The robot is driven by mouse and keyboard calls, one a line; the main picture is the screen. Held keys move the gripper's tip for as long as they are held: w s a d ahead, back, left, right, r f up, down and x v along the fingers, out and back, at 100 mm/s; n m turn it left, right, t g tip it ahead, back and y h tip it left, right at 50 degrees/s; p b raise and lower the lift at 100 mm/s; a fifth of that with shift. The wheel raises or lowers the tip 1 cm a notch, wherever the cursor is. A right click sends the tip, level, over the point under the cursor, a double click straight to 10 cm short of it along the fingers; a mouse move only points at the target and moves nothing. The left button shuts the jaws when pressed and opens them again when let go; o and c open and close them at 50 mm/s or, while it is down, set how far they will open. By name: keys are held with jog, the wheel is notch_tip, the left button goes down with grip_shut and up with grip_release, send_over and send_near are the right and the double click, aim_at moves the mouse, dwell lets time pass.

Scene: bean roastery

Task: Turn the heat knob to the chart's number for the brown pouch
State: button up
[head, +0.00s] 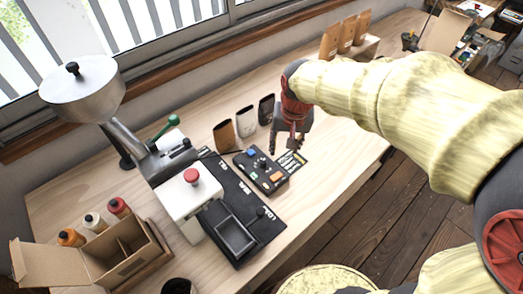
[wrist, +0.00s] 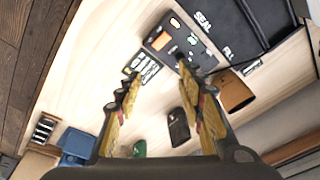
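A dark control panel (head: 272,181) with several coloured buttons lies on the bench; it also shows in the wrist view (wrist: 165,40). I cannot make out the knob's setting. A small black card with yellow and white print, likely the chart (head: 293,160), lies beside the panel, also in the wrist view (wrist: 143,66); its numbers are too small to read. The brown pouch (head: 223,134) stands behind the panel, also in the wrist view (wrist: 236,93). My gripper (head: 292,143) is open and empty above the panel's right end; its fingers (wrist: 160,79) are spread apart.
A sealing machine with a red knob (head: 191,176) and a hopper (head: 85,90) stand left. A cardboard box (head: 118,262) is front left.

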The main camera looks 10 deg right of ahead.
jog(key=m+g+p, duration=0.1)
jog(key=g+p, duration=0.1)
jog(key=p, duration=0.3)
send_over(263, 161)
notch_tip(263, 161, down, 8)
jog(key=shift+s+f, duration=0.15)
jog(key=shift+f, duration=0.05)
jog(key=shift+m, duration=0.3)
notch_tip(263, 161, down, 8)
jog(key=shift+f+b, duration=0.15)
jog(key=shift+b, duration=0.5)
jog(key=shift+c, duration=1.1)
jog(key=c, duration=0.7)
grip_shut()
